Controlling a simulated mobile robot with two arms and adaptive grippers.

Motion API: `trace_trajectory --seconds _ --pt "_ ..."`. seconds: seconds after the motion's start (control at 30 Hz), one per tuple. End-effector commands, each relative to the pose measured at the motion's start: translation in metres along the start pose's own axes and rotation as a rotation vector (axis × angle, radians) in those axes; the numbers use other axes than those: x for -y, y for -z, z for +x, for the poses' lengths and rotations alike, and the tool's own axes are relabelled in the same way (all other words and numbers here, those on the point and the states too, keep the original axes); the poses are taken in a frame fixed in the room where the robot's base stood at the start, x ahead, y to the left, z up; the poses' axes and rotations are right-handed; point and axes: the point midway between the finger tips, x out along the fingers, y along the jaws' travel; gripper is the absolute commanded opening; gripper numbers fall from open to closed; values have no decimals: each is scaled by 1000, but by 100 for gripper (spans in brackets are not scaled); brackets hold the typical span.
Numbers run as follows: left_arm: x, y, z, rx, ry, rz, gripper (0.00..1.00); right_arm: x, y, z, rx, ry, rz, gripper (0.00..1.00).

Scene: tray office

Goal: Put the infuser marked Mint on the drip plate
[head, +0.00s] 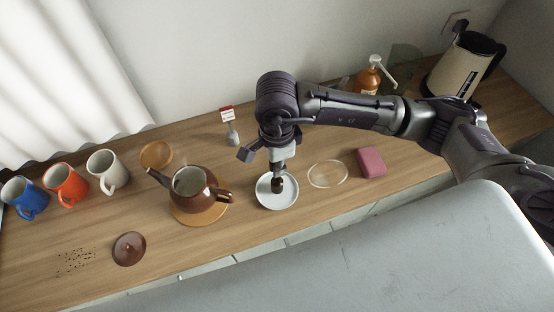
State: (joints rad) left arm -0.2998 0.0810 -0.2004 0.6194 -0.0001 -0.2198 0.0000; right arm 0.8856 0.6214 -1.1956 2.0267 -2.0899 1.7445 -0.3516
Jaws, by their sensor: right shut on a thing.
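My right gripper (279,183) comes down over a small white plate (290,201), which looks like the drip plate. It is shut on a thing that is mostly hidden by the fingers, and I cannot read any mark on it. I cannot tell if that thing touches the plate. A small grey object with a red and white tag (228,115) stands at the back of the counter, left of the gripper. It may be an infuser, but the tag's writing is too small to read. My left gripper is not in view.
A brown teapot (190,183) stands without its lid on a round wooden mat (205,216); the lid (129,248) lies front left. Blue, orange and white mugs stand left. A clear disc (328,174), pink block (371,162), amber pump bottle (367,78) and kettle (463,65) are right.

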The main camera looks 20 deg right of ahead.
Motion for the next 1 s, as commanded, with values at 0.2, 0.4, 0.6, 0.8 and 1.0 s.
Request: trace_trajectory --seconds 0.2,0.4,0.6,0.8,1.0 --pt "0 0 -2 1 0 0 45 0 0 6 0 2 -1 0" --pt "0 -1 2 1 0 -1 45 0 0 9 0 2 -1 0" --pt "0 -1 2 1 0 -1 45 0 0 8 0 2 -1 34" --pt "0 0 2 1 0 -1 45 0 0 8 0 1 0 38" --pt "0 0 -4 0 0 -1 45 0 0 3 0 1 0 38"
